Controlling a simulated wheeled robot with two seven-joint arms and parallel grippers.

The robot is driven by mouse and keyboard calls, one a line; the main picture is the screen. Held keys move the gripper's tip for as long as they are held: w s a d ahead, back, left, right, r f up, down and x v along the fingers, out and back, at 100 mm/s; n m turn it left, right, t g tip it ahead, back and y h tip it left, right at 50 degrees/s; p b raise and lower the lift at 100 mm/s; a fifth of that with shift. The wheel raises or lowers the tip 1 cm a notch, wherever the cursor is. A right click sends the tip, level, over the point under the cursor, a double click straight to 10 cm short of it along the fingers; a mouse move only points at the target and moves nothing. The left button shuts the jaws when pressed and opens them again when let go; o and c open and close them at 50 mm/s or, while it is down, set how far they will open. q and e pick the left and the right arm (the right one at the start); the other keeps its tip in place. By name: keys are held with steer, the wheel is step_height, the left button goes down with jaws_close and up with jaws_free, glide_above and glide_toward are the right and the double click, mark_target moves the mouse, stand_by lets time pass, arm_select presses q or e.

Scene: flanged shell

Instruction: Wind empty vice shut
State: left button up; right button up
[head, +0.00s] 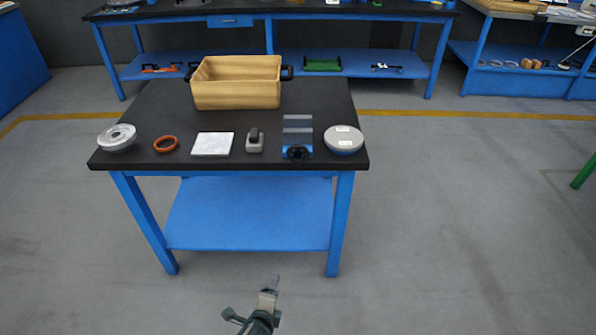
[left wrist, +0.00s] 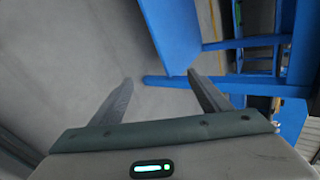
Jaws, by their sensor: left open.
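The vice (head: 298,133) stands at the front edge of the black-topped table, right of its middle. It is blue with grey bands across its top, and a black round handle (head: 297,152) faces the front. Nothing is seen held in the vice; the exact jaw gap is too small to tell. My left gripper (head: 252,300) is low at the bottom of the head view, in front of the table and well away from the vice. In the left wrist view its two fingers (left wrist: 160,80) are spread apart with nothing between them. My right gripper is not in view.
A blue shelf (head: 250,215) lies below. Floor around is clear.

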mark_target(298, 153)
arm_select(q)
steer(key=w+d+r+m+t, duration=0.2)
steer(key=r+m, duration=0.3)
steer(key=r, duration=0.5)
steer(key=w+d+r+m+t+b, duration=0.1)
steer(key=w+d+r+m+t, duration=0.2)
steer(key=r, duration=0.8)
steer(key=w+d+r+m+t+y, duration=0.1)
steer(key=w+d+r+m+t, duration=0.1)
steer(key=r+m, duration=0.6)
step_height(298, 153, up, 3)
steer(key=w+d, duration=0.1)
steer(key=w, duration=0.1)
steer(key=shift+w+r+t+b, duration=0.2)
steer(key=shift+w+t+b, duration=0.1)
steer(key=shift+w+t, duration=0.1)
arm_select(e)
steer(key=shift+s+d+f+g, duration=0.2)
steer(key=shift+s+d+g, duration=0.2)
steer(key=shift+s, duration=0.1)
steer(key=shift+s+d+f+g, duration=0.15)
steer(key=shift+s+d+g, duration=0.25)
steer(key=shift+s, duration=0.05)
arm_select(q)
steer(key=shift+w, duration=0.1)
